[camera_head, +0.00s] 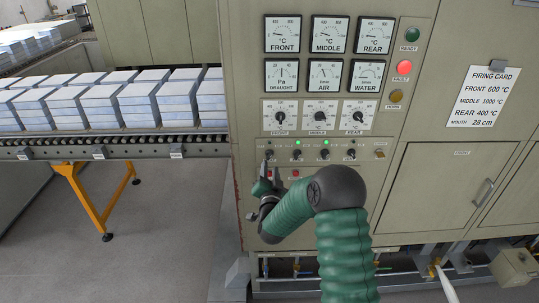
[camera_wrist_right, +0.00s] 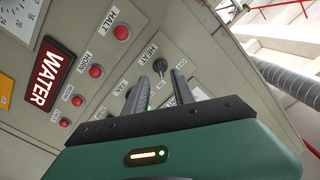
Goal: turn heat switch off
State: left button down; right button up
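The heat switch (camera_wrist_right: 159,66) is a small dark knob beside a HEAT label in the right wrist view. In the head view the leftmost switch of the row (camera_head: 269,154) sits just above my right gripper (camera_head: 270,178). My right gripper also shows in the right wrist view (camera_wrist_right: 162,84), with its two dark fingers apart. The knob lies near the gap between the fingertips; I cannot tell whether they touch it. My left gripper is not in view.
More switches (camera_head: 325,154), some with green lamps, run to the right. Dials (camera_head: 319,115) and gauges (camera_head: 327,73) are above. Red buttons (camera_wrist_right: 96,71) sit close to the gripper in the wrist view. A roller conveyor (camera_head: 110,149) with stacked tiles stands at left.

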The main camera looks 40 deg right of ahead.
aim_at(270, 158)
jog(key=p+x, duration=0.1)
jog(key=x, duration=0.5)
jog(key=shift+d, duration=0.15)
grip_shut()
